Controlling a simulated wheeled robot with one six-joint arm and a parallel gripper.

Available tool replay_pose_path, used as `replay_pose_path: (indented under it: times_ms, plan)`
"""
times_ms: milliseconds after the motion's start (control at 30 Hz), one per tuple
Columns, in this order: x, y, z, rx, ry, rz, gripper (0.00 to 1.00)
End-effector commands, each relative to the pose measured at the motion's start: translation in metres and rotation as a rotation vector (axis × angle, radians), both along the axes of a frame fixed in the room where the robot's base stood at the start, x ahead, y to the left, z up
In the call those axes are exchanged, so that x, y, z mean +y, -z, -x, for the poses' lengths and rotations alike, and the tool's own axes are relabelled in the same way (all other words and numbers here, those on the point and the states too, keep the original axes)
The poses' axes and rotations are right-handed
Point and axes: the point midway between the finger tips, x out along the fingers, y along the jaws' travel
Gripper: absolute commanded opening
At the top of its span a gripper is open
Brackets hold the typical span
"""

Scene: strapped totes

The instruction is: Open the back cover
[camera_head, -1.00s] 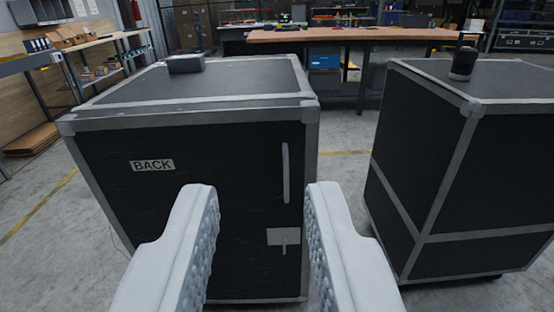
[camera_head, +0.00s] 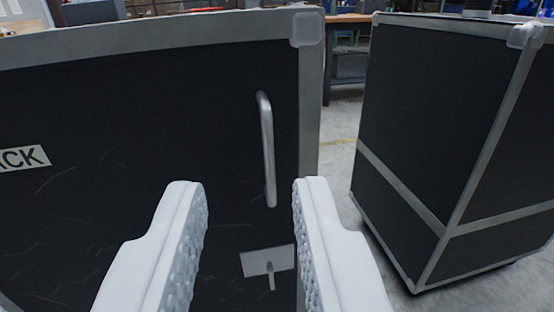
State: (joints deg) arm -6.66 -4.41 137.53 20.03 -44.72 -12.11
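The back cover (camera_head: 110,130) is the black front panel of a grey-edged case, with a white label reading "ACK" (camera_head: 24,158) cut by the left picture edge. A grey vertical bar handle (camera_head: 267,150) sits near the panel's right edge. Below it is a grey latch plate (camera_head: 266,261) with a small lever (camera_head: 270,276). The panel looks closed. My gripper (camera_head: 250,185) is open and empty in front of the panel. Its fingers appear to either side of the lower handle and latch, with no visible contact; the right finger hides part of the panel's right edge.
A second black case (camera_head: 430,120) with grey edges stands to the right, separated by a strip of bare floor (camera_head: 345,160). A small dark box (camera_head: 90,12) sits on the first case. A workbench (camera_head: 348,20) is behind.

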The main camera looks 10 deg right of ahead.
Motion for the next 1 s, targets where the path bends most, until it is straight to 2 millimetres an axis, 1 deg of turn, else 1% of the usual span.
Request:
replay_pose_path:
  times_ms: [33, 100, 200, 333, 500, 633, 767, 1000]
  plan:
    - [0.001, 0.015, -0.007, 0.007, 0.011, 0.005, 0.28]
    - [0.001, 0.031, -0.015, 0.007, 0.026, 0.015, 0.28]
    - [0.001, 0.049, -0.023, 0.006, 0.046, 0.026, 0.28]
    - [0.001, 0.064, -0.028, 0.005, 0.062, 0.037, 0.28]
    - [-0.001, 0.069, -0.034, 0.003, 0.07, 0.042, 0.28]
    - [-0.003, 0.07, -0.046, 0.004, 0.071, 0.042, 0.28]
    - [-0.008, 0.07, -0.066, 0.005, 0.072, 0.041, 0.28]
    - [-0.016, 0.07, -0.108, 0.003, 0.071, 0.042, 0.28]
